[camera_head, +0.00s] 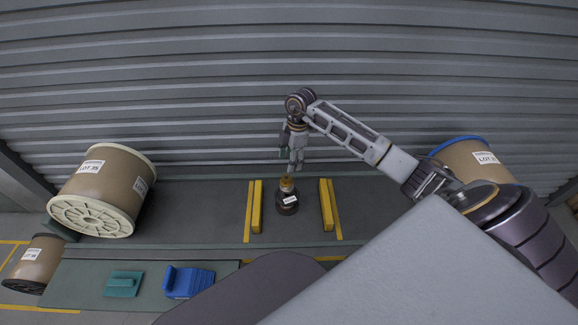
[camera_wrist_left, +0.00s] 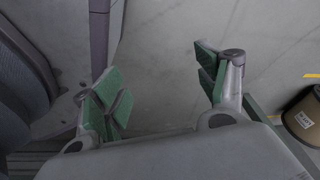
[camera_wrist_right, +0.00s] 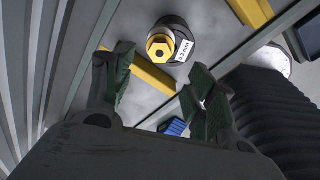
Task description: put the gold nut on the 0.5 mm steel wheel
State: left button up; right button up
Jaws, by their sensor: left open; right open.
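A dark wheel (camera_head: 288,204) with a white label stands on the bench between two yellow bars. The gold nut (camera_head: 287,184) shows at its top, and in the right wrist view the hexagonal nut (camera_wrist_right: 160,47) appears on top of the wheel (camera_wrist_right: 187,32). My left gripper (camera_wrist_left: 160,88) is open and empty in the left wrist view, away from these objects.
Yellow bars (camera_head: 257,207) (camera_head: 327,205) flank the wheel on the grey-green bench (camera_head: 210,205). A large spool (camera_head: 119,187) stands at left, another (camera_head: 468,160) at right behind my arm. Blue (camera_head: 187,282) and teal (camera_head: 123,284) blocks lie in front. A ribbed shutter (camera_head: 200,90) closes the back.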

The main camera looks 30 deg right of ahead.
pick_arm(q)
jog(key=shift+w+a+f, duration=0.25)
jog(key=shift+a+f, duration=0.05)
jog(key=shift+a, duration=0.1)
pick_arm(e)
jog(key=r, duration=0.3)
jog(key=shift+d, duration=0.25)
pick_arm(q)
jog(key=shift+s+d, duration=0.1)
jog(key=shift+s, duration=0.15)
